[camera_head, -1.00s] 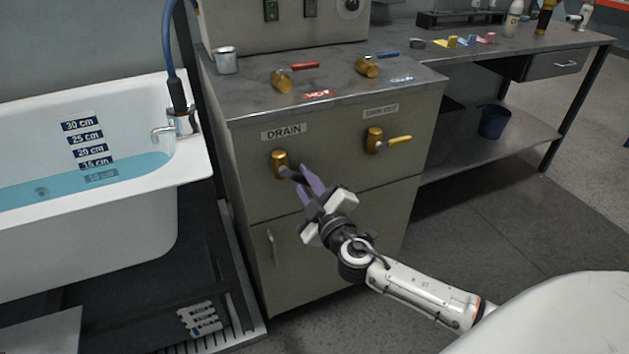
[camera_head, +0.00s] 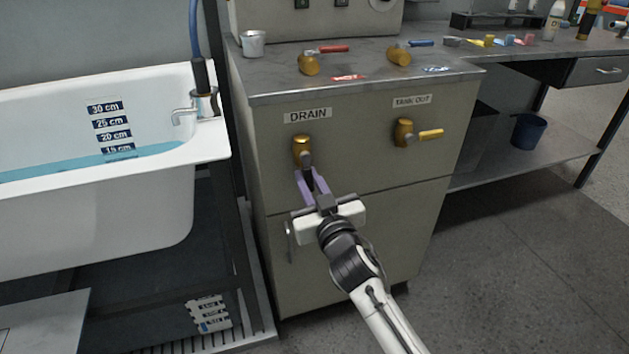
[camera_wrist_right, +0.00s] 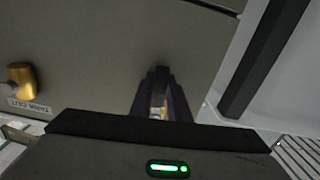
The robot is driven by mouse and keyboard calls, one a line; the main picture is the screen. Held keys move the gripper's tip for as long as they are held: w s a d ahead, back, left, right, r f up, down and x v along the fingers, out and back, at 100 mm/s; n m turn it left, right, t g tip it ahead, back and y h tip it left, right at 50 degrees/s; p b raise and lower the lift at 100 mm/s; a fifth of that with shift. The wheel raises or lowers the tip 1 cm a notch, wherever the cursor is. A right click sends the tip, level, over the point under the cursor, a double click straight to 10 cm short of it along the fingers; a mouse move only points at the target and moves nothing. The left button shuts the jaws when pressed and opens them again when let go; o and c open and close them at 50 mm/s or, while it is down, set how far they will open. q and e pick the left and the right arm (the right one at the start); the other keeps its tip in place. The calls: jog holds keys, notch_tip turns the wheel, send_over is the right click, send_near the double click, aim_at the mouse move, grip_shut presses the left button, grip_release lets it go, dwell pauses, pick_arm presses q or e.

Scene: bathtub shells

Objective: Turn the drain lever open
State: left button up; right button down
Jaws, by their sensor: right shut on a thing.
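The drain valve (camera_head: 302,146) is a brass fitting on the grey cabinet front, under the DRAIN label (camera_head: 308,115). Its dark lever (camera_head: 307,174) now points downward and is mostly hidden by the fingers. My right gripper (camera_head: 312,183), with purple fingers, is shut on the drain lever just below the brass body. In the right wrist view, the fingers (camera_wrist_right: 163,103) close around the dark lever, with a bit of brass between them. My left gripper is in neither view.
The TANK OUT valve (camera_head: 404,132) with a yellow lever is to the right on the same cabinet. A white bathtub (camera_head: 110,212) holding blue water stands at left. Red-lever and blue-lever valves and a metal cup (camera_head: 253,44) are on the counter.

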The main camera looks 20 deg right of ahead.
aim_at(306, 171)
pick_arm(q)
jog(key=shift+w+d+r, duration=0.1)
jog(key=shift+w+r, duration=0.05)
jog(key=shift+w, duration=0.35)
pick_arm(e)
jog(key=shift+a+m, duration=0.35)
jog(key=shift+m, duration=0.25)
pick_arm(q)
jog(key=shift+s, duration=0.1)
pick_arm(e)
jog(key=c, duration=1.7)
grip_release()
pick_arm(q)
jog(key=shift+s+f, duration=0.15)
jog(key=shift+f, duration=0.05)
pick_arm(e)
notch_tip(306, 171, up, 3)
jog(key=shift+r+p, duration=0.1)
jog(key=shift+p, duration=0.65)
notch_tip(306, 171, up, 6)
jog(key=shift+f+p, duration=0.1)
jog(key=shift+p, duration=0.95)
jog(key=shift+r, duration=0.5)
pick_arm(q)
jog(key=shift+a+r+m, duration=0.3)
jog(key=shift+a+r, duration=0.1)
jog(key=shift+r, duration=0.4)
